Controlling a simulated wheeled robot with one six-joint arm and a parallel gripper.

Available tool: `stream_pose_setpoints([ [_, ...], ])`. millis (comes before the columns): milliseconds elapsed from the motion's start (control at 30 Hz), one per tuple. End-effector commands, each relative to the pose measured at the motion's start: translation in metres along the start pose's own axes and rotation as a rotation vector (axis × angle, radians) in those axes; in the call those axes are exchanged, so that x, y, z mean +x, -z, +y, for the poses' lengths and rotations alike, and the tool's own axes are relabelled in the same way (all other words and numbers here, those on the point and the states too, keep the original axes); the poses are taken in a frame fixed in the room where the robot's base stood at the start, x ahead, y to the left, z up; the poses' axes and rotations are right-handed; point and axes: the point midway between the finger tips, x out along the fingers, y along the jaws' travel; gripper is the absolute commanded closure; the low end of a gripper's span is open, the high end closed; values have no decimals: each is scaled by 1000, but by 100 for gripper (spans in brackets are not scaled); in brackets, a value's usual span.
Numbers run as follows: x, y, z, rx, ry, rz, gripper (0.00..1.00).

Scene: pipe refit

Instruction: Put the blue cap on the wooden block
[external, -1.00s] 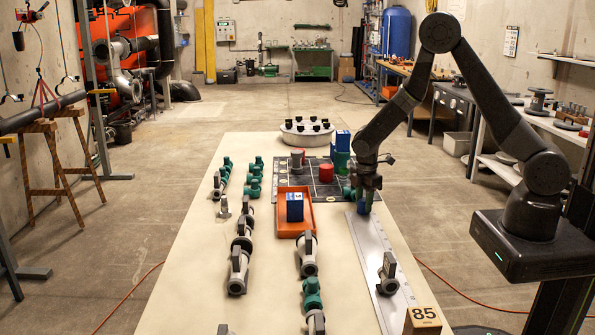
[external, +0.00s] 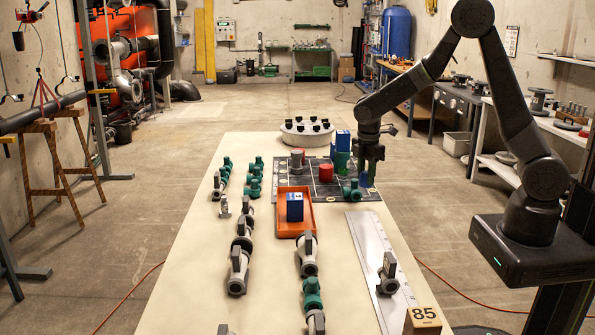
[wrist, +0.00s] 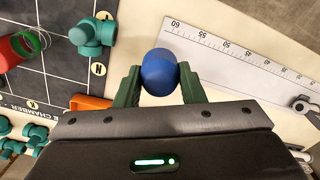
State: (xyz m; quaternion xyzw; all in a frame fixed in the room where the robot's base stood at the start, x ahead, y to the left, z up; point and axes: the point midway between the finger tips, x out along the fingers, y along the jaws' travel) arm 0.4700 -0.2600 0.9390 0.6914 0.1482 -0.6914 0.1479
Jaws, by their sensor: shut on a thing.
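The blue cap (external: 366,180) is held between the fingers of my gripper (external: 368,170). In the wrist view, the cap (wrist: 159,72) sits between the two green fingertips of my gripper (wrist: 159,84), which touch its sides. In the external view it is near the right edge of the dark grid board, past the far end of the ruler; its exact height is hard to tell. The wooden block (external: 423,321), marked 85, stands at the near right corner of the table, far from my gripper. The block is not in the wrist view.
A steel ruler (external: 372,250) lies on the right side with a grey valve (external: 387,275) on it, between cap and block. Green fittings, a red cylinder (external: 326,174) and blue boxes (external: 342,142) stand on the grid board. An orange tray (external: 282,222) holds a blue box.

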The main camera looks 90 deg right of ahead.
Motion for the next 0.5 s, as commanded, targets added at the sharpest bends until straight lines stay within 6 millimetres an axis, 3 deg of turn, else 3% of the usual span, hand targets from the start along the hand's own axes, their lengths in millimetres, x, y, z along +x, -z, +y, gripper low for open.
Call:
stream_pose_setpoints([
  [267,-7,8,-5,-22,0,0,85],
  [367,-9,26,-16,-73,-1,1,85],
  [500,-16,67,-46,-194,-1,1,85],
])
